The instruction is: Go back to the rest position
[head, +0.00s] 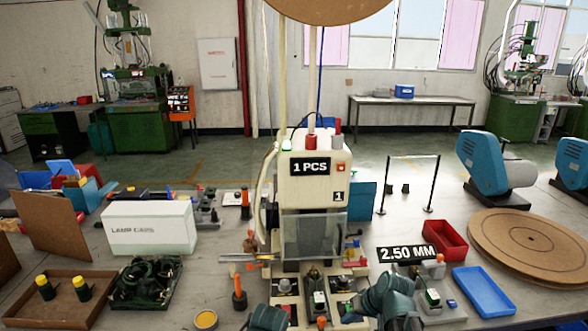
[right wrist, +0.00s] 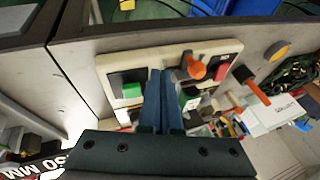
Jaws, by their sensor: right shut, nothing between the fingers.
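Whether the fingertips touch anything is unclear. A teal link of my left arm shows at the bottom edge of the head view; its gripper jaws are not seen.
A small fixture (head: 432,298), a blue tray (head: 483,292) and a red bin (head: 445,239) stand right of my right arm. An orange-handled tool (head: 239,293) and a yellow-topped tin (head: 205,319) are on the left. Cables fill a dark tray (head: 146,282). A white box (head: 150,228) stands behind.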

